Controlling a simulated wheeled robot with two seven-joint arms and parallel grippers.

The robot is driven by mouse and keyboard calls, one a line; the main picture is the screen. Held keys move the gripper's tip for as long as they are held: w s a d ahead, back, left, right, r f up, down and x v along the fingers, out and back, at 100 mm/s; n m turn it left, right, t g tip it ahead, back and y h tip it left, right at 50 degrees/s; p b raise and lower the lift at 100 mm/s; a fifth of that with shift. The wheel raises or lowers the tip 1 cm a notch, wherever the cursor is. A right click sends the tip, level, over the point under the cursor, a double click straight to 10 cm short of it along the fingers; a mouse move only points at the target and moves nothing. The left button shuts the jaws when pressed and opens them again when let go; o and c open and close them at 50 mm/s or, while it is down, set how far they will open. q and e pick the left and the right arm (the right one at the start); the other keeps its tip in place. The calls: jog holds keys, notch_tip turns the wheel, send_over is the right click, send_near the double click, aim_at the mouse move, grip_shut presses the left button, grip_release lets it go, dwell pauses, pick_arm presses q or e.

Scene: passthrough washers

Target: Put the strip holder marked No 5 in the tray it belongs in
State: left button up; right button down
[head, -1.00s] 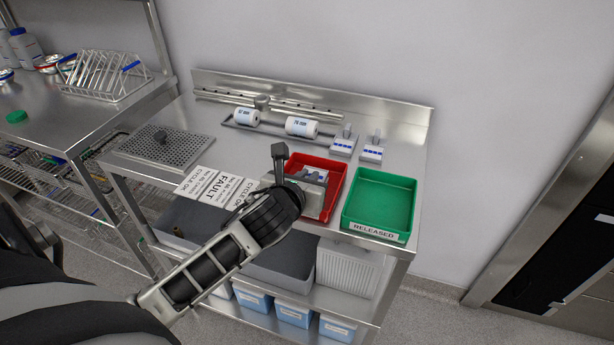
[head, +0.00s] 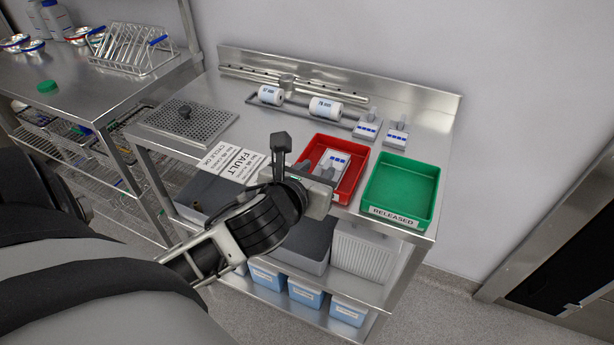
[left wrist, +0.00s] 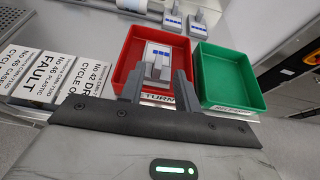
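A strip holder (head: 337,163), white with blue marks and a grey upright grip, stands in the red tray (head: 357,183). It also shows in the left wrist view (left wrist: 158,53). Its number is too small to read. Two similar strip holders (head: 367,130) (head: 397,134) stand on the bench behind the trays. The green tray (head: 402,190), labelled RELEASED, is right of the red one, whose partly hidden label begins RETURN. My left gripper (head: 318,170) is at the red tray's front left; its fingers (left wrist: 159,80) are apart, with the holder seen beyond and between them. My right gripper is not in view.
Printed cards (head: 236,163), one reading FAULT, lie left of the red tray. A perforated plate (head: 188,122) is further left. Two label rolls (head: 325,108) sit at the back. Grey bins and blue boxes (head: 306,291) are on the lower shelf.

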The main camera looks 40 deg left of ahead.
pick_arm(q)
jog(key=s+d+f+n+g+h, duration=0.1)
jog(key=s+d+f+n+h, duration=0.1)
jog(key=f+n, duration=0.5)
jog(key=s+d+f+n+g+h, duration=0.1)
jog(key=s+d+f+n, duration=0.4)
jog(key=n, duration=0.8)
jog(key=s+d+f+n+g+h, duration=0.1)
jog(key=s+d+f+n, duration=0.3)
jog(key=f+n, duration=0.5)
jog(key=shift+n+h, duration=0.8)
jog(key=shift+n, duration=0.2)
